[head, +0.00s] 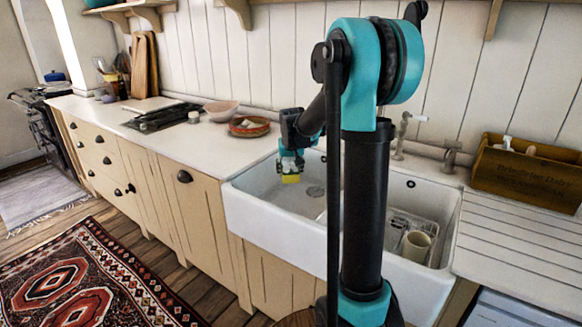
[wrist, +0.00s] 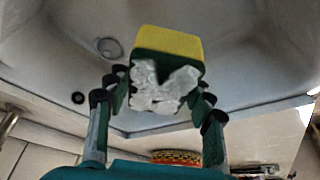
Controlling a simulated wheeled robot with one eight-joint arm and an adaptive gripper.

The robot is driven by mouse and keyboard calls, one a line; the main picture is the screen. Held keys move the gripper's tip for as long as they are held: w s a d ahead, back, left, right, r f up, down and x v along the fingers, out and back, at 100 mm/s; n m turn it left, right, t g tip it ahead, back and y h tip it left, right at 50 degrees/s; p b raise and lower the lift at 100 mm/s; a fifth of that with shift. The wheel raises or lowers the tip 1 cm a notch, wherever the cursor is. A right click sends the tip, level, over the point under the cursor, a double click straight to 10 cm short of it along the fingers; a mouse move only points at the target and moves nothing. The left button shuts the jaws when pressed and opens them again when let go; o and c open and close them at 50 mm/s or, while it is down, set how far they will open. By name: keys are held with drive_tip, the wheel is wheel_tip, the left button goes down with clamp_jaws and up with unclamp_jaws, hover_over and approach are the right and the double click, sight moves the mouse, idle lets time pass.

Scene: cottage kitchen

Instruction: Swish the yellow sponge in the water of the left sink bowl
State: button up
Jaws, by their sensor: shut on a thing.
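My gripper (wrist: 158,92) is shut on the yellow sponge (wrist: 168,42), which has a dark green side and whitish foam or a pale patch on the face toward the wrist. In the head view the sponge (head: 291,179) hangs below my gripper (head: 290,160), over the left bowl of the white sink (head: 262,213). It appears to be around rim height; its exact height above the bottom is hard to tell. The left bowl's drain (wrist: 110,48) shows in the wrist view. No clear water surface can be made out. My arm hides the middle of the sink.
The right bowl holds a wire rack and a cream cup (head: 417,246). Taps (head: 402,135) stand behind the sink. A wooden crate (head: 527,172) is at the right. A red dish (head: 249,126) and a pink bowl (head: 221,110) stand on the left counter.

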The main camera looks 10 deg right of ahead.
wheel_tip(320, 180, down, 18)
drive_tip(key=shift+d+f, duration=0.1)
drive_tip(key=shift+f, duration=0.05)
drive_tip(key=shift+s+d+f, duration=0.1)
drive_tip(key=shift+d+f, duration=0.05)
drive_tip(key=shift+f, duration=0.15)
drive_tip(key=s+d, duration=0.3)
drive_tip(key=shift+s+d, duration=0.1)
drive_tip(key=shift+s, duration=0.05)
drive_tip(key=shift+w+a, duration=3.55)
drive_tip(key=shift+w, duration=0.05)
drive_tip(key=s+d, duration=0.3)
drive_tip(key=shift+s+d, duration=0.25)
drive_tip(key=shift+s+d+r, duration=0.1)
drive_tip(key=shift+r, duration=10.55)
